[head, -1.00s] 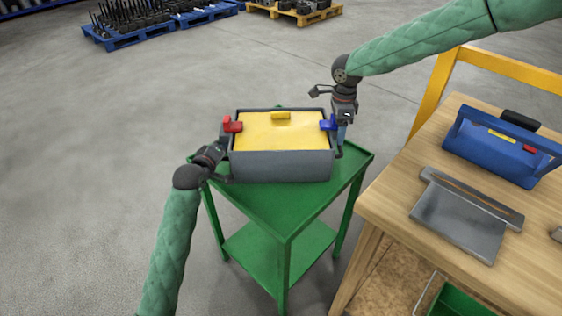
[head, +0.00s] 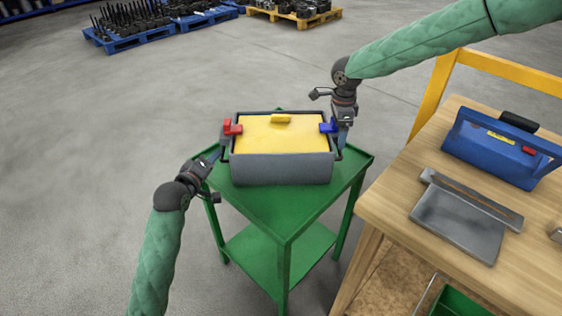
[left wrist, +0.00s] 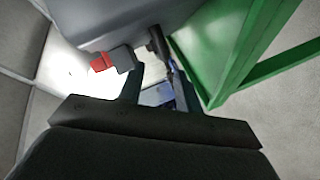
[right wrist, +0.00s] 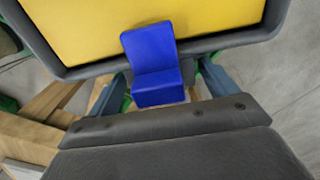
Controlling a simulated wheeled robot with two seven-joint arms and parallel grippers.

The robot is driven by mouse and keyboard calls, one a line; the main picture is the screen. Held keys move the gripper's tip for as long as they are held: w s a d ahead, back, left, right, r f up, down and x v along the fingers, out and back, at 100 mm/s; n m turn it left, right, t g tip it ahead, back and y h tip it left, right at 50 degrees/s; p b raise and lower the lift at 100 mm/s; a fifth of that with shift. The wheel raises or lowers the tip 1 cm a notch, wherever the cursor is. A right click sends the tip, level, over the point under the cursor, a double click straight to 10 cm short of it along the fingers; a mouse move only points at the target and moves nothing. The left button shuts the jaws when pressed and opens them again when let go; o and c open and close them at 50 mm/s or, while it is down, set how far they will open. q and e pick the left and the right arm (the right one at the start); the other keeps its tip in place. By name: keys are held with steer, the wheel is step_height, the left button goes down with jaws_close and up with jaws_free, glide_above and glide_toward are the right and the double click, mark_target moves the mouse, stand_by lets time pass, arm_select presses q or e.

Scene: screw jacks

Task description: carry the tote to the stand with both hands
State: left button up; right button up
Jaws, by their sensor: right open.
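The grey tote (head: 282,170) with a yellow top (head: 282,135) sits on the green stand (head: 285,218). A red piece (head: 232,128) is on its left end and a blue piece (head: 328,127) on its right end. My left gripper (head: 216,153) is just off the left end. In the left wrist view its fingers (left wrist: 156,85) are apart with nothing between them, and the tote's dark handle (left wrist: 157,43) lies just beyond the tips. My right gripper (head: 342,138) is at the right end, its fingers (right wrist: 165,88) spread on either side of the blue piece.
A wooden table (head: 390,205) on the right holds a blue toolbox (head: 490,150) and a grey metal plate (head: 457,222). A yellow rail (head: 520,70) runs behind it. Blue (head: 135,37) and yellow (head: 300,17) pallets stand far back. The floor at left is clear.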

arm_select(q)
steer(key=v, duration=0.4)
steer(key=shift+s+a, duration=0.1)
steer(key=shift+s, duration=0.05)
arm_select(e)
step_height(320, 180, up, 12)
stand_by(0.3)
steer(key=shift+f, duration=0.1)
stand_by(0.4)
